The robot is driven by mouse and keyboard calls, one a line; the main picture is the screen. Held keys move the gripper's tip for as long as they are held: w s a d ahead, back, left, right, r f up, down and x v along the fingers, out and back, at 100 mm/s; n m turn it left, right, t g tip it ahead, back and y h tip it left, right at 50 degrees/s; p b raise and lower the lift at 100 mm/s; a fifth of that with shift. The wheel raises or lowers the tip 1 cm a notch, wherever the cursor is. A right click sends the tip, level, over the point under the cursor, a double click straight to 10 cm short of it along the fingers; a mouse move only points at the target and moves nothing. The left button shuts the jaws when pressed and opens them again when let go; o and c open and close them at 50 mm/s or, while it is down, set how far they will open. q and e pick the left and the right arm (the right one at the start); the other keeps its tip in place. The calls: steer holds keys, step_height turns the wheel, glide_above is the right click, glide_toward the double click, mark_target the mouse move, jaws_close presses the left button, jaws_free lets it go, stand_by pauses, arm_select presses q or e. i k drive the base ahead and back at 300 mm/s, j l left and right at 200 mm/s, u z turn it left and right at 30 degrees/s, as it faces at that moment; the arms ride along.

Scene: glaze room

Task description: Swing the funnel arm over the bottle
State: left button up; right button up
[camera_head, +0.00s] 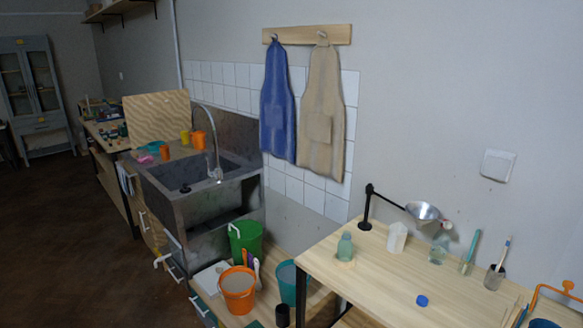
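A black stand (366,209) with a jointed arm rises from the back edge of the light wooden table at the right. The arm reaches right and carries a silver funnel (422,211). A small greenish bottle (345,247) stands on a pale round base near the table's left end, to the left of the funnel and apart from it. A clear glass bottle (438,250) stands just below and right of the funnel in the picture; I cannot tell whether the funnel is directly above it. A small pinkish knob shows by the funnel's right rim. Neither gripper is in view.
On the table (375,280) are a white container (397,237), a blue cap (421,300), brushes in jars (494,276) and an orange frame (555,291). The table's front middle is mostly clear.

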mark_target(423, 213)
steer(key=z, duration=1)
